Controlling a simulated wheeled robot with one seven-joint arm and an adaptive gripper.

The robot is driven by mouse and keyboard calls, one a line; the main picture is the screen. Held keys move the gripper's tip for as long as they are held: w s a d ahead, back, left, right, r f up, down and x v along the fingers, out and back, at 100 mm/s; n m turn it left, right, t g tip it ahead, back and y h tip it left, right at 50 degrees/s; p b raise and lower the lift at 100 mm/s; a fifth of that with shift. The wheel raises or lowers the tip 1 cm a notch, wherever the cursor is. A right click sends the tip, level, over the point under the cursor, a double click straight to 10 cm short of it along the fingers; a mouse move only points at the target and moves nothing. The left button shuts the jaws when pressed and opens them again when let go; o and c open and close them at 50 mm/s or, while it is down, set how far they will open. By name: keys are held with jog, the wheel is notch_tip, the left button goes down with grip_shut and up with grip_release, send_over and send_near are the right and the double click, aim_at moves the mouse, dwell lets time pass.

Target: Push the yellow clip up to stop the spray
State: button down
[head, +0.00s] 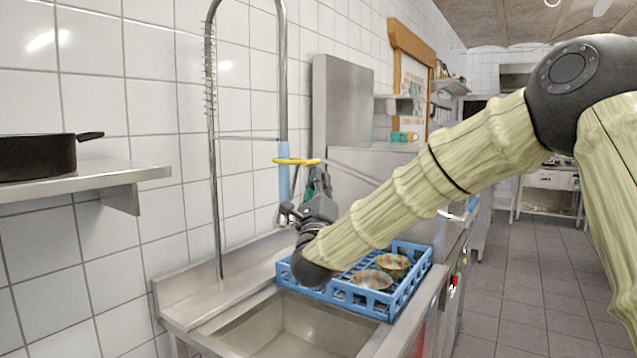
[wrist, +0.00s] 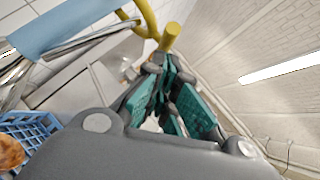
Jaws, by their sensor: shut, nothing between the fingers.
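The yellow clip (head: 297,161) sits across the blue handle (head: 285,184) of the spray hose, above the sink's back edge. In the wrist view the clip (wrist: 148,14) appears at the top, with its rounded end (wrist: 171,37) just beyond the fingertips. My gripper (head: 316,178) points up beside the handle, to its right and just below the clip's right end. Its green fingers (wrist: 163,78) are shut and hold nothing. I cannot tell whether they touch the clip. The spray head is partly hidden behind my gripper, and no water is visible.
A blue dish rack (head: 418,277) with bowls (head: 373,279) stands beneath my arm, beside the open sink basin (head: 290,328). A tall spring hose (head: 210,80) rises by the tiled wall. A shelf (head: 100,174) with a black pan (head: 38,156) projects at left.

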jog(key=w+d+f+b+v, duration=0.1)
jog(key=b+v, duration=0.4)
jog(key=v, duration=0.7)
jog(key=shift+s+d+f, duration=0.2)
jog(key=shift+d+f, duration=0.15)
jog(key=shift+d, duration=0.1)
